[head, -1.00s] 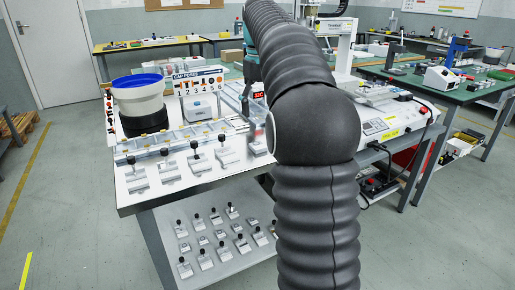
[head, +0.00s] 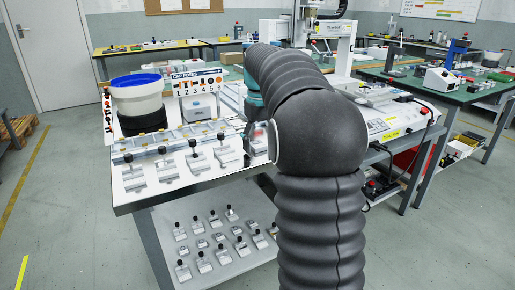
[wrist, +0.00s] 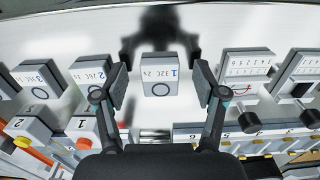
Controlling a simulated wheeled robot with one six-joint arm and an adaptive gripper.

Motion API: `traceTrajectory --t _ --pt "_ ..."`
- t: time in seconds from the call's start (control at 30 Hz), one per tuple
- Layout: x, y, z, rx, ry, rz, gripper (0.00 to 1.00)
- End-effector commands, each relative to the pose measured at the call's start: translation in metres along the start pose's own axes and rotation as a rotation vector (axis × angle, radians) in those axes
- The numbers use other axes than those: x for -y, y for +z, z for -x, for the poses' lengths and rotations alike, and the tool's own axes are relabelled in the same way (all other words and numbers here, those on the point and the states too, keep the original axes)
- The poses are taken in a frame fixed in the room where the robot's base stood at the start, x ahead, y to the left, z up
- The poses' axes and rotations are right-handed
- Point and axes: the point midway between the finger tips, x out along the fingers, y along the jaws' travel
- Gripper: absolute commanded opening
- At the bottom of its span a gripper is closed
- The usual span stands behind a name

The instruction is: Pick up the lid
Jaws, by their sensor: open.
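I cannot tell for sure which piece is the lid. In the wrist view my gripper (wrist: 160,88) is open, its two fingers spread on either side of a grey block (wrist: 160,75) marked "1 32C 2s" with a round ring on its face. Gaps show between this block and both fingers, and nothing is held. In the head view the gripper is mostly hidden behind my dark ribbed arm, over the right end of the white worktop (head: 190,190).
Similar grey blocks (wrist: 91,73) stand left of the fingers, and scaled blocks with black knobs (wrist: 247,75) stand close on the right. Numbered blocks (wrist: 85,130) lie nearby.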

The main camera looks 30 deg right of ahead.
Motion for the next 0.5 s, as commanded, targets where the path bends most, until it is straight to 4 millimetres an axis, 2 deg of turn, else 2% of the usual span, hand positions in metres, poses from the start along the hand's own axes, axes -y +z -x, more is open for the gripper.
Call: traceTrajectory --t 0.17,0.27,0.4,0.5 --pt "0.0001 0.0 0.0003 -0.001 0.0 0.0 0.71" --pt "0.0001 0.0 0.0003 -0.001 0.0 0.0 0.51" --pt "0.0001 0.0 0.0004 0.0 0.0 0.0 0.17" --pt "0.0001 0.0 0.0004 0.0 0.0 0.0 0.17"
